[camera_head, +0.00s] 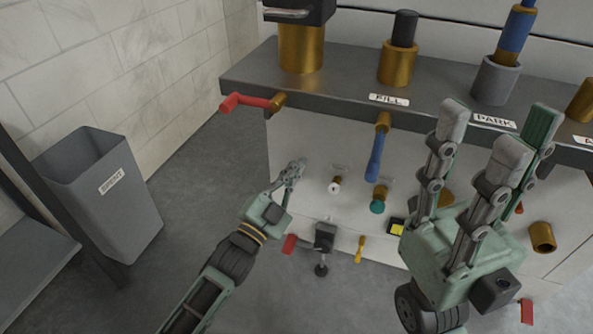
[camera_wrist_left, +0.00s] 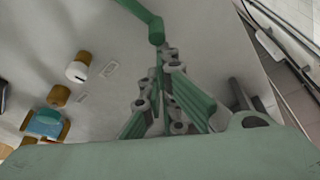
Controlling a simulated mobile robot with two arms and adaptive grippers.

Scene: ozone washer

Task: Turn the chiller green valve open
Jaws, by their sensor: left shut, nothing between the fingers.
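A green lever handle (camera_wrist_left: 142,14) runs in from the top edge of the left wrist view and ends in a rounded elbow. I take it to be the chiller green valve. In the head view it is largely lost behind or against my left gripper (camera_head: 292,172). My left gripper (camera_wrist_left: 163,70) is shut and empty. Its fingertips are close to the elbow, but I cannot tell if they touch. My right gripper (camera_head: 490,130) is open and empty, raised in front of the panel's right part.
A red lever (camera_head: 245,101) juts from the counter's left corner. A blue lever (camera_head: 375,158), a white knob (camera_head: 335,186) and a teal knob (camera_head: 378,206) are right of my left gripper. A grey bin (camera_head: 100,205) stands left, with clear floor between.

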